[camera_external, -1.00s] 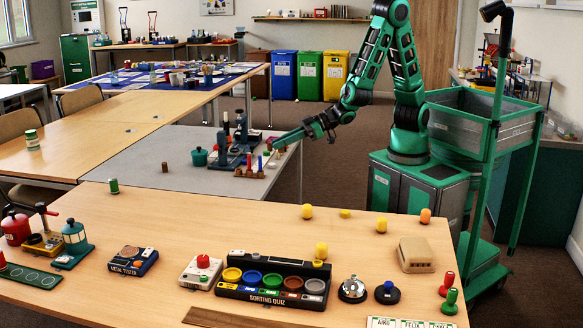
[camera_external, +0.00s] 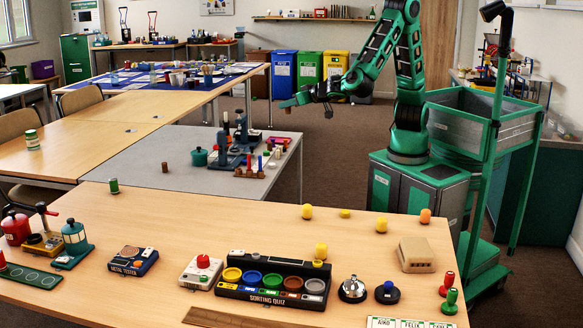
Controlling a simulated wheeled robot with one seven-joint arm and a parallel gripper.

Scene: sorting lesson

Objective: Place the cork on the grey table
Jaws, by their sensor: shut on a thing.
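My gripper (camera_external: 287,103) is up in the air, beyond the back right part of the grey table (camera_external: 125,168) in the picture. It is shut on a small brownish thing that looks like the cork (camera_external: 288,109), just showing under the fingertips. The thing is held clear of every surface, and its detail is too small to make out. The grey table has bare room at its left and front.
On the grey table stand a teal pot (camera_external: 199,157), a blue-grey device (camera_external: 228,155), a wooden rack with coloured pegs (camera_external: 252,168) and a small dark brown cylinder (camera_external: 165,167). The wooden table (camera_external: 200,215) in front holds a sorting quiz box (camera_external: 272,293).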

